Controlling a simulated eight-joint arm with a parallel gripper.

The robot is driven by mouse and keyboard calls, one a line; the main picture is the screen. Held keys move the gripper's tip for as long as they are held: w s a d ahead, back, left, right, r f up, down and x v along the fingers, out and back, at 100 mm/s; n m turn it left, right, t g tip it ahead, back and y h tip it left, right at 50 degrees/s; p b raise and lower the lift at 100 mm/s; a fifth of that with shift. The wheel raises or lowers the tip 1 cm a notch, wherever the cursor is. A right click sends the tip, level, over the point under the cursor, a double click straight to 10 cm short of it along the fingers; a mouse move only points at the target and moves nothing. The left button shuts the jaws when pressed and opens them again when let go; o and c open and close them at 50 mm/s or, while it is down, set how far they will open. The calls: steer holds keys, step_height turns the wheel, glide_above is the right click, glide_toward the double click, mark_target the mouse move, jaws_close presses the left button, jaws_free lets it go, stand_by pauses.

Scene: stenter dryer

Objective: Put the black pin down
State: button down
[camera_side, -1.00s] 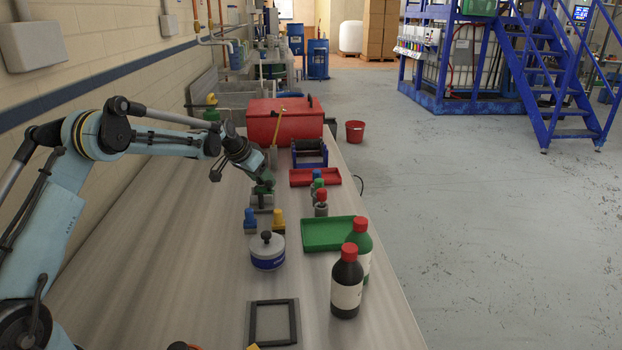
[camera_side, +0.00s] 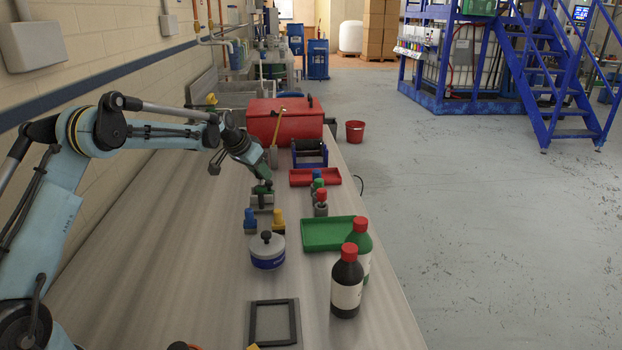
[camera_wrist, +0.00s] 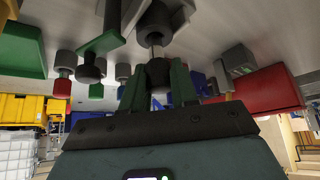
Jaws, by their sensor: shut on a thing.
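My gripper (camera_side: 262,188) is at the grey block (camera_side: 262,203) on the bench, behind the blue and yellow pieces. In the wrist view its two green fingers (camera_wrist: 158,82) are shut on a dark piece, which I take to be the black pin (camera_wrist: 157,71). A thin metal shank shows beyond the fingertips, pointing toward a black round part (camera_wrist: 154,22) at the grey block. I cannot tell whether the shank touches or enters it. The side view mostly hides the pin behind the fingers.
Blue (camera_side: 250,218) and yellow (camera_side: 278,219) topped pieces and a white-and-blue pot (camera_side: 267,255) stand nearby. A green tray (camera_side: 325,235), a red tray (camera_side: 315,177), two bottles (camera_side: 346,285) and a red box (camera_side: 285,122) surround the work. The bench at left is clear.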

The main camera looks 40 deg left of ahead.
step_height(320, 180, up, 7)
steer(key=shift+r, duration=0.1)
steer(key=s+d+m+h, duration=0.2)
steer(key=d+m, duration=0.3)
steer(key=d, duration=1.7)
steer(key=shift+g+h, duration=0.3)
steer(key=shift+g, duration=0.1)
steer(key=shift+s+d+f, duration=0.1)
steer(key=shift+s+f, duration=0.05)
steer(key=shift+f, duration=2.35)
steer(key=shift+s+d+f, duration=0.1)
steer(key=shift+f, duration=2.4)
steer(key=c, duration=0.9)
jaws_free()
steer(key=shift+f, duration=0.1)
steer(key=shift+o, duration=0.2)
